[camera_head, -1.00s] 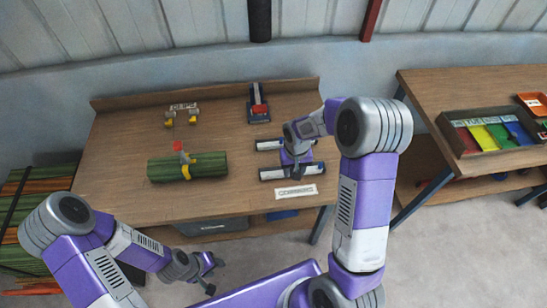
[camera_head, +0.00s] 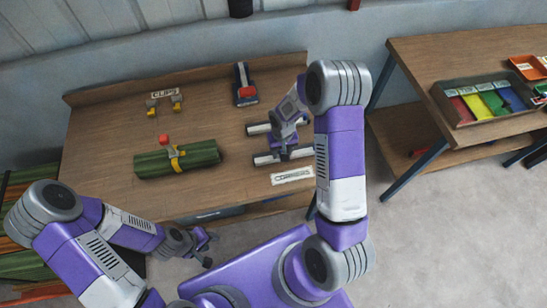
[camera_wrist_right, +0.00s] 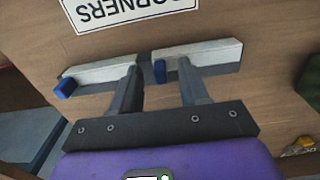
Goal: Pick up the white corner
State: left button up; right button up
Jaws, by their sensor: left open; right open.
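A white corner strip (camera_head: 266,159) lies on the left table beside the "CORNERS" label (camera_head: 292,175). In the right wrist view, the long white and grey strip (camera_wrist_right: 215,54) with blue pieces lies across the fingertips. A second similar strip (camera_head: 258,129) lies behind it, partly hidden by my right arm. My right gripper (camera_head: 285,154) is over the front strip; in the wrist view its two fingers (camera_wrist_right: 155,76) are apart and reach the strip. I cannot tell if they touch it. My left gripper (camera_head: 209,249) is open and empty in front of the table.
A green bundle (camera_head: 200,154) with a yellow clip (camera_head: 176,160) lies left of the strips. Clips (camera_head: 153,105) and a blue tool with a red block (camera_head: 245,88) are at the back. A tray of coloured items (camera_head: 441,97) stands on the right table (camera_head: 408,60).

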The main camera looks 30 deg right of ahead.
grip_shut()
dwell(0.3)
